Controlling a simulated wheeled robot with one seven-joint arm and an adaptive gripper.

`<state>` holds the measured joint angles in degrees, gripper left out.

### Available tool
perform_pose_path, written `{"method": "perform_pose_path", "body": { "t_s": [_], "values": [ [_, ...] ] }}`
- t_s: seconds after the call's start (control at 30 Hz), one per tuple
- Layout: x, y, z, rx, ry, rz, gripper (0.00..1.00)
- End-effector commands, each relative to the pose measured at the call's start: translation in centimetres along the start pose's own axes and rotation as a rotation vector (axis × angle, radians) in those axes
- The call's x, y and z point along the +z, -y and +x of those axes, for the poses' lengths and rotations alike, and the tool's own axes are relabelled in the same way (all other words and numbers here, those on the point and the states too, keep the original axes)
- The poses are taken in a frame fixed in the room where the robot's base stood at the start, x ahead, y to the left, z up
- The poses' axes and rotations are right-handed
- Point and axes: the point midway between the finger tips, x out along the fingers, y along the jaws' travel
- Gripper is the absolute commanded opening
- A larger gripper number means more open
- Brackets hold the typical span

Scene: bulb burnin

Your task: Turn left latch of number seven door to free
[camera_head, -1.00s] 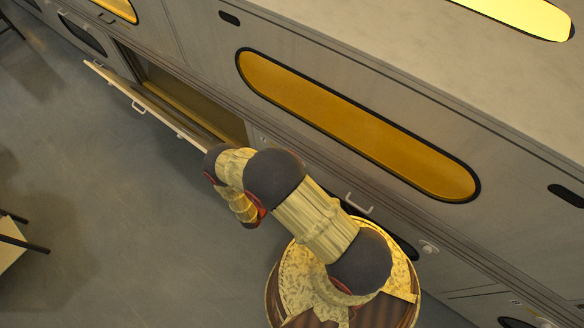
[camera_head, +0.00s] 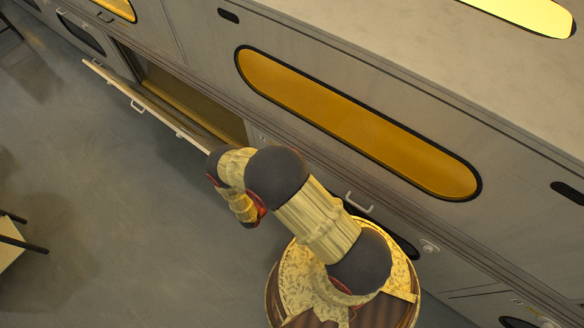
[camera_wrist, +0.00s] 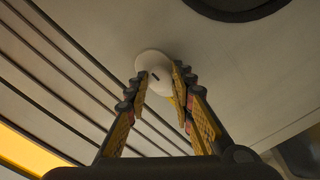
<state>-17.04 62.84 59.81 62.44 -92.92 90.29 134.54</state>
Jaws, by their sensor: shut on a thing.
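In the wrist view a round, pale latch (camera_wrist: 151,64) with a short dark mark sits on a grey panel. My gripper (camera_wrist: 160,84) has one finger on each side of it and is shut on it. The fingers cover part of the latch's rim. I cannot read a door number or any latch marking. In the head view my arm hides the gripper and this latch. Another pale round latch (camera_head: 429,246) shows on the lower front, to the right of a white door handle (camera_head: 358,203).
A lower door (camera_head: 150,108) stands open at the left, its near end close to my arm. A long amber window (camera_head: 350,122) lies above. Dark ribbed strips (camera_wrist: 70,75) run beside the latch. A dark-legged piece of furniture (camera_head: 12,245) stands far left. The floor between is clear.

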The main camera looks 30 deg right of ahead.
Motion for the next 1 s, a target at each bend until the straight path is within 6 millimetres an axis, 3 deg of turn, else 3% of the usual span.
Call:
{"method": "perform_pose_path", "body": {
  "t_s": [0.17, 0.2, 0.5, 0.83, 1.0],
  "values": [
    [0.1, 0.1, 0.0, -0.002, 0.002, 0.000, 0.00],
    [0.1, 0.1, 0.0, -0.002, 0.002, 0.000, 0.24],
    [0.1, 0.0, 0.0, -0.001, 0.001, 0.000, 0.41],
    [0.0, 0.0, -0.1, -0.001, 0.000, 0.000, 0.43],
    [-0.1, 0.1, -1.4, -0.003, -0.002, 0.000, 0.43]
  ]
}}
